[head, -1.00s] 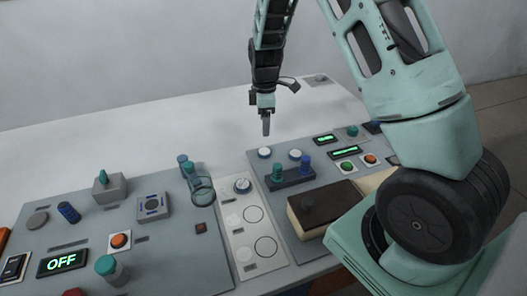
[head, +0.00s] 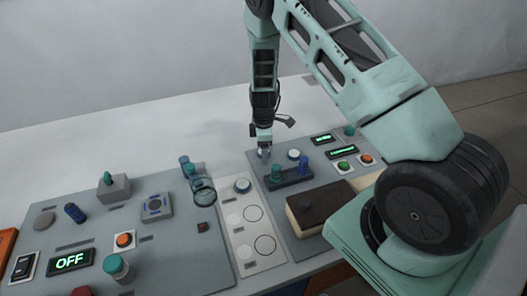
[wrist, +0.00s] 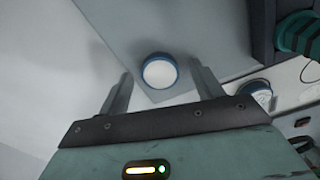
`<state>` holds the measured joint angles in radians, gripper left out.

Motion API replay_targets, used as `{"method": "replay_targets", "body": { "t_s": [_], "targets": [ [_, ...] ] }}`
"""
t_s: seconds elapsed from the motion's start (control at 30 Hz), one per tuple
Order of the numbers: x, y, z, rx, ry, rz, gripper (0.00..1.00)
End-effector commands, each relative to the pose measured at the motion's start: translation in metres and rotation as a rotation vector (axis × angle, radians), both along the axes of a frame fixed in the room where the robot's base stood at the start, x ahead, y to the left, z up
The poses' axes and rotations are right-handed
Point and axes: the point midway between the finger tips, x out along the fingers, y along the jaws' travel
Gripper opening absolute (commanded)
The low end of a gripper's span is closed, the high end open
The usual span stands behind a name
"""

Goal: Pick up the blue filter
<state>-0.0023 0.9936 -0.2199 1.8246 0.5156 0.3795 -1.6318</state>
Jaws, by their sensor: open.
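A round white disc with a blue rim, which fits the blue filter (wrist: 159,72), lies on the grey panel in the wrist view, between the tips of my gripper's two fingers. My gripper (wrist: 161,73) is open, with one finger on each side of the disc; I cannot tell whether they touch it. In the head view my gripper (head: 264,154) points down at the back of the right-hand panel and mostly hides this disc.
A dark holder (head: 290,180) with a teal peg (head: 277,172) and a blue peg (head: 303,164) stands close in front. A white strip panel (head: 240,215) lies to the left.

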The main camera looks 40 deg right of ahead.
Motion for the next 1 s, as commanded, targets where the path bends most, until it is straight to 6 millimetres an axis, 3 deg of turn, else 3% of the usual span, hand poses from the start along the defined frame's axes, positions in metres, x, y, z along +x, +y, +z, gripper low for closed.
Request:
{"method": "replay_targets", "body": {
  "t_s": [0.17,0.37,0.77,1.0],
  "targets": [
    [0.0,0.0,-0.001,0.0,0.0,0.0,0.66],
    [0.0,0.0,0.0,0.0,0.0,0.001,0.18],
    [0.0,0.0,0.004,0.0,-0.001,0.002,0.18],
    [0.001,0.0,0.033,0.0,-0.004,0.002,0.18]
  ]
}}
